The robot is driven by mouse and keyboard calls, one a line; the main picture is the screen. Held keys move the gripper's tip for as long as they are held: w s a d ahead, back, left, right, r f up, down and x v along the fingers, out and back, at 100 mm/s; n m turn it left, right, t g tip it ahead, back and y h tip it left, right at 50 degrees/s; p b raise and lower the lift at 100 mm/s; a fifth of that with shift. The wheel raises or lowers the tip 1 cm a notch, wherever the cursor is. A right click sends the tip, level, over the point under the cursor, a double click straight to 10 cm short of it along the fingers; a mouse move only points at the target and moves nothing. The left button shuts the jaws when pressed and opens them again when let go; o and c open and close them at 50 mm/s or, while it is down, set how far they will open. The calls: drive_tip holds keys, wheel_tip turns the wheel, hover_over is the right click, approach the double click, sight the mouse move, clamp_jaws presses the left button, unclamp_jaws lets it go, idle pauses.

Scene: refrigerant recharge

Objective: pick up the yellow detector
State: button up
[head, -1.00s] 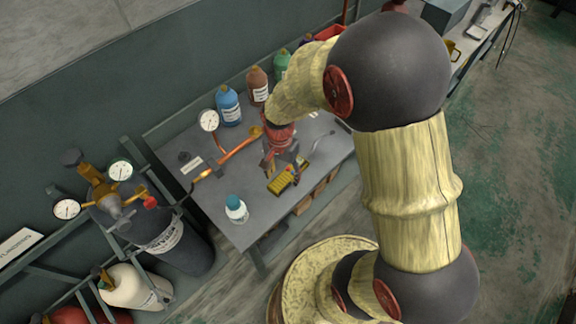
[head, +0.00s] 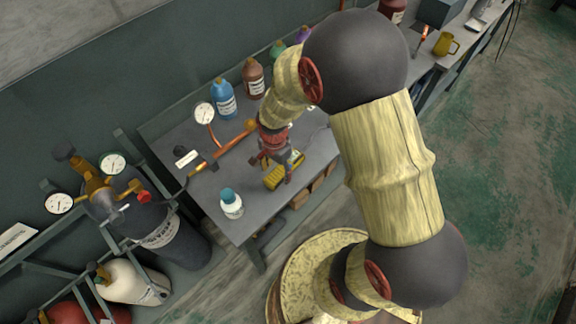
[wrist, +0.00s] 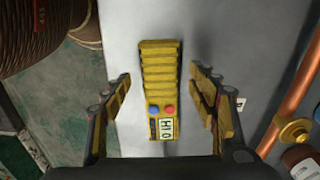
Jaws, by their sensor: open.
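The yellow detector (wrist: 160,88) lies on the grey table and shows whole in the wrist view, with a ribbed body, a blue and a red button and a small display. In the head view the detector (head: 272,181) is partly hidden behind my gripper. My gripper (wrist: 166,88) is open, with one finger on each side of the detector and visible gaps between. In the head view my gripper (head: 276,168) hangs over the detector, pointing down. I cannot tell its exact height above the table.
A white bottle with a blue cap (head: 232,205) stands left of the detector. A copper pipe (head: 232,148) and a gauge (head: 204,113) lie behind it. Blue (head: 223,100) and brown (head: 253,80) bottles stand along the back. The table's front edge is close to the detector.

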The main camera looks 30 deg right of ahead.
drive_tip(key=shift+f, duration=0.85)
drive_tip(key=shift+c, duration=0.5)
drive_tip(key=c, duration=1.1)
